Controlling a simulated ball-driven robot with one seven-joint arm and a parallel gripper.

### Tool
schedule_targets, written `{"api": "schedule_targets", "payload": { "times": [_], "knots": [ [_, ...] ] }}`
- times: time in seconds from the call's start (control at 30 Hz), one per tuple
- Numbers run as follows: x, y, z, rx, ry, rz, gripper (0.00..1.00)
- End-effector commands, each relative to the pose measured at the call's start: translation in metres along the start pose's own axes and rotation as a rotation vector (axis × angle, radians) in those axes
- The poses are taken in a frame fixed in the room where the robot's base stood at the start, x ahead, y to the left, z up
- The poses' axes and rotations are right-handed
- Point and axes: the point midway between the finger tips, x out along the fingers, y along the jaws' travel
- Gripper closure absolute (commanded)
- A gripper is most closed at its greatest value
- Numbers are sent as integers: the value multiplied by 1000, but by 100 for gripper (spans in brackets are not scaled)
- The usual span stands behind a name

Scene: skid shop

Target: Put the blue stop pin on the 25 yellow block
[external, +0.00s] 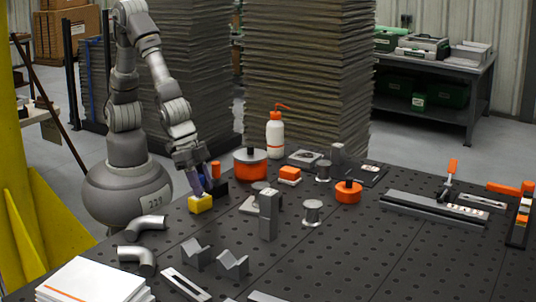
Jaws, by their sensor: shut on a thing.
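The yellow block (201,203) sits on the dark perforated table near its far left edge. My gripper (196,180) is just above it, pointing down. It is shut on the blue stop pin (196,187), a small blue-violet piece that shows between the jaws and the block. The pin's lower end is at the block's top in the picture; I cannot tell if it touches. The number on the block is too small to read.
A dark block (219,189) and an orange piece (215,169) stand close right of my gripper. An orange-sided drum (250,166), a grey upright block (268,216) and bent pipes (137,258) are around. Free table lies between the yellow block and the V-blocks (232,265).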

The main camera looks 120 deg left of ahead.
Motion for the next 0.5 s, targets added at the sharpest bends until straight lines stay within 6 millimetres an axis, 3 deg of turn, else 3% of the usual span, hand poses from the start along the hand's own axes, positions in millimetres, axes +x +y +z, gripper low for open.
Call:
{"api": "schedule_targets", "payload": {
  "times": [0.17, 0.2, 0.3, 0.5],
  "knots": [
    [5, 0, 2, 0, 0, 0, 98],
    [4, 0, 2, -1, 0, 0, 62],
    [3, 0, 2, -1, 0, 0, 43],
    [3, 0, 2, -1, 0, 0, 43]
  ]
}}
